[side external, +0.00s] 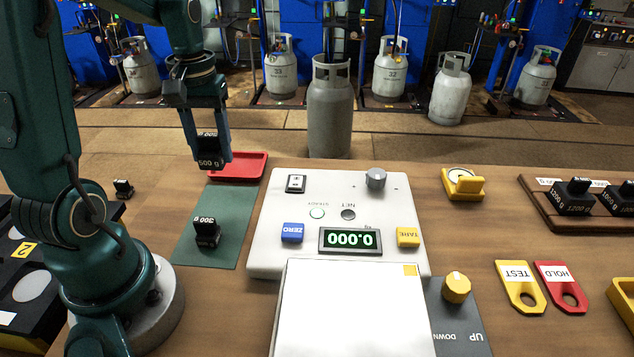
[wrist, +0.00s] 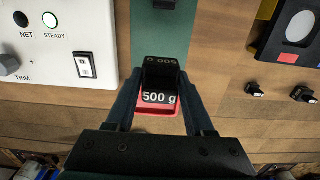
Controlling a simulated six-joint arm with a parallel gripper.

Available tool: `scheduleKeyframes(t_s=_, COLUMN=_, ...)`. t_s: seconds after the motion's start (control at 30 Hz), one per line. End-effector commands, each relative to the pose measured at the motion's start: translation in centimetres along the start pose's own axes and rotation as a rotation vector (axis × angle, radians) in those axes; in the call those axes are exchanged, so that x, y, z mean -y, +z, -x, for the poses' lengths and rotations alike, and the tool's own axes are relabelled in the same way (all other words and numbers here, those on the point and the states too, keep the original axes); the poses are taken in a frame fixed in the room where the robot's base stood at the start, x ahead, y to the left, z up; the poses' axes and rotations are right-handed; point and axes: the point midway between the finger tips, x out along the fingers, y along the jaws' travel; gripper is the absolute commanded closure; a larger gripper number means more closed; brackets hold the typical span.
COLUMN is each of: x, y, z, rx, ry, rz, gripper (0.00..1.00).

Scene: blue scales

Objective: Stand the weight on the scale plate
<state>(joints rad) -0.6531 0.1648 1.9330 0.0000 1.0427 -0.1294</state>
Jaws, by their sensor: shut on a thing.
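A black 500 g weight (side external: 209,157) is held upright between the fingers of my gripper (side external: 205,150). In the side external view it hangs in front of the red tray and above the green mat. The wrist view also shows the weight (wrist: 160,82) between both fingers of my gripper (wrist: 160,98). The scale plate (side external: 352,315) is a bare white square at the front of the scale (side external: 270,235). The scale's display (side external: 350,239) reads 0.000. The plate lies to the right of my gripper and nearer the camera.
A 300 g weight (side external: 206,231) stands on the green mat (side external: 190,250). The red tray (side external: 250,165) lies behind the mat. The scale's knob (side external: 376,178) sticks up. A wooden rack (side external: 548,218) with large weights stands at right. TEST (side external: 519,285) and HOLD (side external: 560,284) tags lie on the table.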

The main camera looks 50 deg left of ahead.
Motion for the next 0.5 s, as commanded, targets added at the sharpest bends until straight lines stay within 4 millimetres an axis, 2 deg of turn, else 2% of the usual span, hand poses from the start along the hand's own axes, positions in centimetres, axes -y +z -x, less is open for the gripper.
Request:
scheduleKeyframes(t_s=0.07, x=0.0, y=-0.1, z=1.1, rx=-0.006, ry=0.001, rz=-0.007, gripper=1.0)
scheduleKeyframes(t_s=0.17, x=-1.4, y=-0.3, z=2.4, rx=-0.005, ry=0.002, rz=-0.065, gripper=1.0)
scheduleKeyframes(t_s=0.37, x=-6.7, y=0.6, z=4.8, rx=-0.003, ry=0.002, rz=-0.289, gripper=1.0)
scheduleKeyframes(t_s=0.5, x=-10.8, y=2.4, z=6.2, rx=-0.003, ry=0.002, rz=-0.463, gripper=1.0)
